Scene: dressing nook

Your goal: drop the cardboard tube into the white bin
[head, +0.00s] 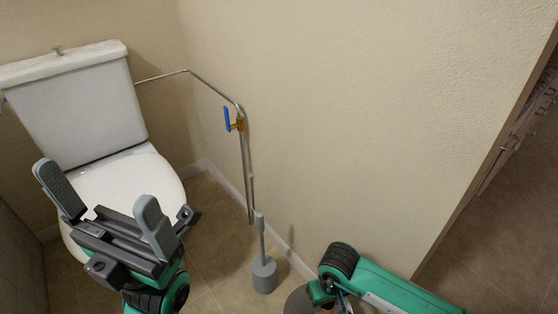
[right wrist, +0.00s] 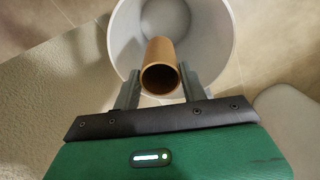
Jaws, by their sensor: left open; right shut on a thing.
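The brown cardboard tube (right wrist: 160,50) is held between the two grey fingers of my right gripper (right wrist: 159,76) in the right wrist view, its open end facing the camera. The white bin (right wrist: 218,48) lies beyond the tube in that view, its round mouth behind the tube's far end. I cannot tell how far the tube is from the bin. My left gripper (head: 98,187) is open and empty, in front of the toilet.
The white toilet (head: 128,180) stands at the left. A grey toilet brush in its holder (head: 264,274) stands on the tiled floor, left of the bin. A metal pipe with a blue-handled valve (head: 227,119) runs along the beige wall. A doorway opens at the right.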

